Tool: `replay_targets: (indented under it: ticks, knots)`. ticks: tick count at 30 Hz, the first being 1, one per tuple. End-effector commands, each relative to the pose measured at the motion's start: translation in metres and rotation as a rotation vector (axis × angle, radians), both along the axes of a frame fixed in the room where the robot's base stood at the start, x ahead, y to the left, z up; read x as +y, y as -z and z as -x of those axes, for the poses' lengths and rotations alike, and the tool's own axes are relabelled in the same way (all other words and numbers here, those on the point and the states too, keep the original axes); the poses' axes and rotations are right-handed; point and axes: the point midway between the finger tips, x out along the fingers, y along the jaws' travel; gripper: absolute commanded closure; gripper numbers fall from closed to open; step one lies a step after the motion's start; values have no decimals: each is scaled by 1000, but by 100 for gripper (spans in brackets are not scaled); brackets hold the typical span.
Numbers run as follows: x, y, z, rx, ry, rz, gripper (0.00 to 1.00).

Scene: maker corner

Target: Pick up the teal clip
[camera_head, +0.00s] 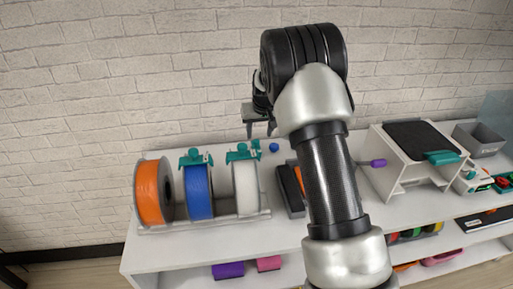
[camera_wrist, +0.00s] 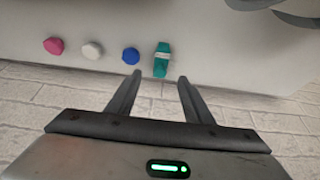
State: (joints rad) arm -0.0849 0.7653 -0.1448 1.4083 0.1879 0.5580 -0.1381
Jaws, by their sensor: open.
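The teal clip (camera_wrist: 162,59) has a pale band across it and lies on the white bench top near its wall-side edge. It stands just beyond the fingertips of my gripper (camera_wrist: 160,77), roughly centred between them. My gripper is open and empty. In the head view my gripper (camera_head: 260,130) hangs above the back of the bench, and a small teal piece (camera_head: 256,146) below it appears to be the same clip, partly hidden behind the teal part on the white spool.
A blue knob-like piece (camera_wrist: 131,55) lies close beside the clip, with a white one (camera_wrist: 92,50) and a pink one (camera_wrist: 54,46) further left. Orange (camera_head: 151,192), blue (camera_head: 199,192) and white (camera_head: 245,188) spools stand in front. The brick wall (camera_head: 120,90) is close behind.

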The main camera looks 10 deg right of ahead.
Motion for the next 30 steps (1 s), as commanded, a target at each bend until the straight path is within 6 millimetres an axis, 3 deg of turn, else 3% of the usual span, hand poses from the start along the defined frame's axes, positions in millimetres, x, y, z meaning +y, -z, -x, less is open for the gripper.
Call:
replay_targets:
  ticks: [1, 6, 14, 22, 30]
  knots:
    - [0, 13, -4, 4, 0, 0, 53]
    - [0, 39, -17, 2, 1, 0, 53]
    - [0, 56, -25, 1, 1, 0, 53]
    - [3, 90, -44, 1, 1, 0, 53]
    - [3, 96, -47, 0, 1, 0, 53]
